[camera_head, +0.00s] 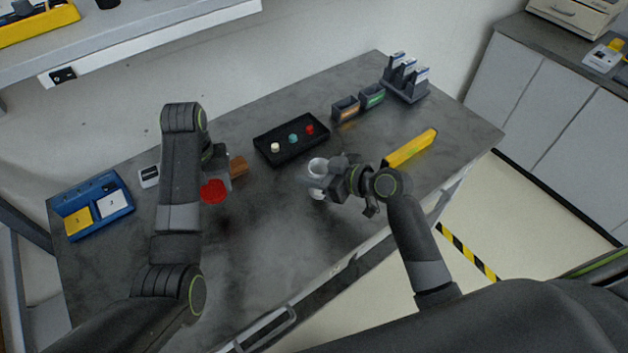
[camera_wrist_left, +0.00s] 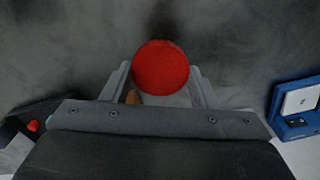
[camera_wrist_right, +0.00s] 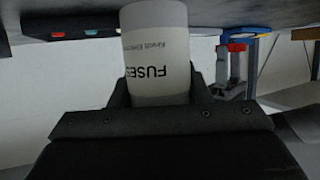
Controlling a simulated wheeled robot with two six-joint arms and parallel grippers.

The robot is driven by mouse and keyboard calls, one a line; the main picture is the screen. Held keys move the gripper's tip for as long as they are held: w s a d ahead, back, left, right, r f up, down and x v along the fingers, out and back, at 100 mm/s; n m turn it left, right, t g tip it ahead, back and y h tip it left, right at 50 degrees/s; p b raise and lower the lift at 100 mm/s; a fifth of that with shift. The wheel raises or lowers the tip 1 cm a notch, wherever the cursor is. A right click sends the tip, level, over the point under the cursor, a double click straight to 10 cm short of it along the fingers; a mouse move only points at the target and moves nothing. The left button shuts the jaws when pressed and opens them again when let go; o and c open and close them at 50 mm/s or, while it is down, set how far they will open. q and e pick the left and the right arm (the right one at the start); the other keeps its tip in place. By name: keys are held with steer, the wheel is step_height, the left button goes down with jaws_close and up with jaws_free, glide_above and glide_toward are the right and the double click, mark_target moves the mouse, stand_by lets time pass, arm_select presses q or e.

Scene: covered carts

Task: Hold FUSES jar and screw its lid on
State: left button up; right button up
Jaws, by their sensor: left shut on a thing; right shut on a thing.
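The FUSES jar is a white cylinder (camera_head: 317,165) near the middle of the table in the head view. My right gripper (camera_head: 335,180) is shut around its side. The right wrist view shows the jar (camera_wrist_right: 157,45) between the fingers, its FUSES label facing the camera. The round red lid (camera_head: 214,190) is to the left, apart from the jar. My left gripper (camera_head: 216,170) is shut on it. The left wrist view shows the lid (camera_wrist_left: 160,67) at the fingertips, its flat face towards the camera. The jar's mouth shows as a pale ring in the head view.
A black tray (camera_head: 267,155) with white, teal and red pieces lies behind the grippers. A brown block (camera_head: 238,166) is just behind the left gripper. A yellow bar (camera_head: 410,148) lies right of the jar. A blue tray (camera_head: 78,197) stands at the left. The front middle of the table is clear.

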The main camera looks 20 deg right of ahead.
arm_select(q)
steer(key=shift+r, duration=0.25)
arm_select(e)
step_height(320, 180, down, 4)
steer(key=shift+r, duration=0.25)
steer(key=shift+f, duration=0.15)
arm_select(q)
steer(key=shift+f, duration=0.25)
arm_select(e)
steer(key=shift+f, duration=0.15)
steer(key=o, duration=1.4)
arm_select(q)
steer(key=shift+r, duration=0.15)
